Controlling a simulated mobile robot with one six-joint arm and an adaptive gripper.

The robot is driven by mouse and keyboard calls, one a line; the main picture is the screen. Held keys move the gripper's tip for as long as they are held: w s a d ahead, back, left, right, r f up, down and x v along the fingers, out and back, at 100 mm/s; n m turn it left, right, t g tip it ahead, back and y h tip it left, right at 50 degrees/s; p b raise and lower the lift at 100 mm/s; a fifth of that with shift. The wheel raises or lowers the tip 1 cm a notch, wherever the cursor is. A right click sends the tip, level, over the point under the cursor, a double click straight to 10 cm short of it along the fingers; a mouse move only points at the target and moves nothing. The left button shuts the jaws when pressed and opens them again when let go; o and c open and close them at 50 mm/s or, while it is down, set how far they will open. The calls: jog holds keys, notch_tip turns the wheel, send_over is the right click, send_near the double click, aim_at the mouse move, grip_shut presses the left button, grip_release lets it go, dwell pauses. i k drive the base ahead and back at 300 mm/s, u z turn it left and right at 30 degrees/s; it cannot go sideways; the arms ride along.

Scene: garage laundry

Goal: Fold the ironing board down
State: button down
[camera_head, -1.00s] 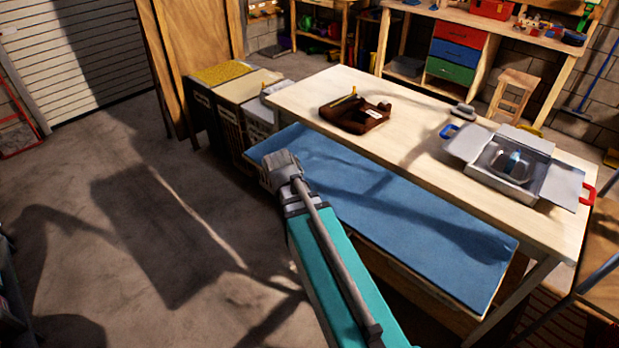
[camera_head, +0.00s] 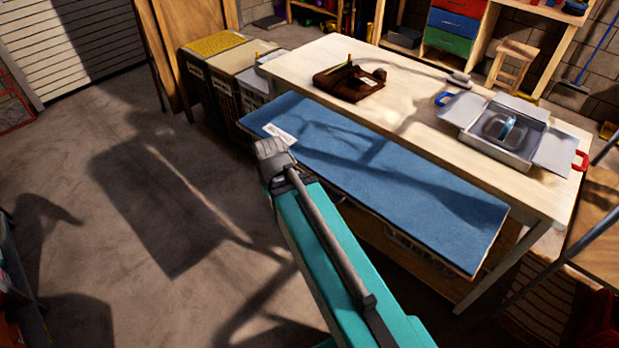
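A long blue padded board (camera_head: 400,180), which looks like the ironing board, lies out flat along the near side of the wooden table (camera_head: 420,95), a little below its top. A white label (camera_head: 279,134) is on its left end. My teal arm reaches in from the bottom right. Its grey end covers part of the board's near left edge in the picture; I cannot tell if it touches. No gripper fingers show. How the board is held underneath is hidden.
On the table are a brown tool pouch (camera_head: 348,82) and an open grey box (camera_head: 508,132). Bins (camera_head: 225,75) stand beyond the board's left end. A wooden stool (camera_head: 513,65) stands behind the table. The concrete floor (camera_head: 130,220) at left is clear.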

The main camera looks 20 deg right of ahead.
aim_at(458, 223)
jog(key=k, duration=1.25)
jog(key=u, duration=0.3)
jog(key=i, duration=0.8)
jog(key=z, duration=0.2)
